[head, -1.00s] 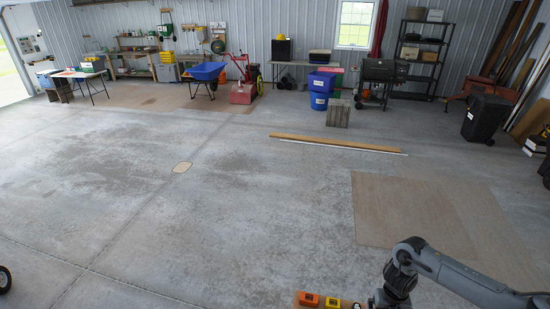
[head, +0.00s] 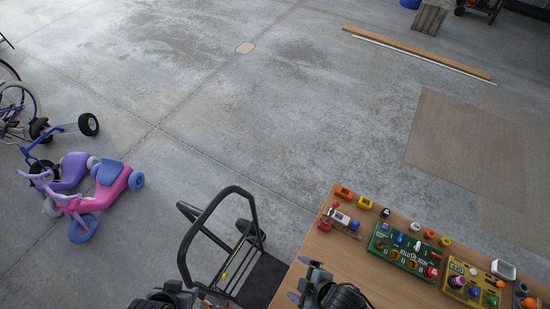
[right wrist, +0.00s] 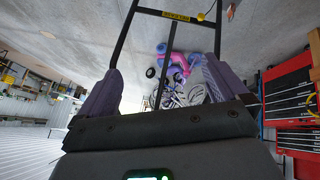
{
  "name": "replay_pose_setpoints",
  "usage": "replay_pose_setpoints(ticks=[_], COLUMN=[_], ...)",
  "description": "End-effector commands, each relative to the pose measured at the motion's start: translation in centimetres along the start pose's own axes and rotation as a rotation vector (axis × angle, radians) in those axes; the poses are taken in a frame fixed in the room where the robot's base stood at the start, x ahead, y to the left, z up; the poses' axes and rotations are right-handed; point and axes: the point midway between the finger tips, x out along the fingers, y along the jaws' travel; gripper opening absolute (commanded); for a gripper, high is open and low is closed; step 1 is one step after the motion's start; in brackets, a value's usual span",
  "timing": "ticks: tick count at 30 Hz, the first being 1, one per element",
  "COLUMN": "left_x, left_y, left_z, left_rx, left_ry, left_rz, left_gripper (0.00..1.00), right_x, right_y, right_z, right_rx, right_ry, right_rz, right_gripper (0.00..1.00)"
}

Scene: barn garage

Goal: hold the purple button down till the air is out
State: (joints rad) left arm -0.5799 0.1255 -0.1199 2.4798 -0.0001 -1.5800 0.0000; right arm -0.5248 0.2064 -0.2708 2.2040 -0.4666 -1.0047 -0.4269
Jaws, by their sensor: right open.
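A yellow box (head: 477,282) on the wooden table carries several knobs and buttons. One domed button (head: 457,282) on its left part looks purple or magenta, small in the head view. My right gripper (head: 297,281) is at the table's left edge, left of the boxes and well away from that button. In the right wrist view the right gripper (right wrist: 157,88) has its two fingers wide apart with nothing held. My left gripper (head: 165,299) is only partly in the head view at the bottom edge, and its fingers are not clear.
A green box (head: 405,250) with knobs stands left of the yellow one, with small coloured items (head: 344,192) behind. The table's near left part (head: 375,270) is bare. A black-framed cart (head: 232,240) stands beside the table. A pink and purple tricycle (head: 108,185) is on the floor.

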Motion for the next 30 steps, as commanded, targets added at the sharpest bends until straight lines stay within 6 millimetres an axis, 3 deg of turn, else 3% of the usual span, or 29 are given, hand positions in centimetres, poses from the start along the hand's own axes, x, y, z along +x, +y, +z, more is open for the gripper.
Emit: replay_pose_setpoints(ticks=[6,10,15,24,30], left_x=[0.0,0.0,0.0,0.0,0.0], left_y=[0.2,0.2,0.3,0.1,0.0], left_z=[0.0,-0.1,-0.1,0.0,0.0], left_rx=[-0.007,-0.01,-0.011,-0.006,0.001], left_ry=[0.001,0.001,0.001,0.001,0.0], left_rz=[0.005,0.008,0.009,0.005,0.0], left_gripper=[0.43,0.43,0.43,0.43,0.43], right_x=[-7.8,-10.9,-11.5,-11.5,-11.4], right_y=[6.5,7.0,5.5,5.4,5.4], right_z=[5.0,6.9,8.2,8.2,8.2], right_rx=[0.575,0.826,0.987,1.011,1.008], right_ry=[-0.21,-0.298,-0.383,-0.386,-0.386], right_rz=[0.181,0.212,0.186,0.188,0.187], right_gripper=[1.0,1.0,1.0,1.0,0.71])
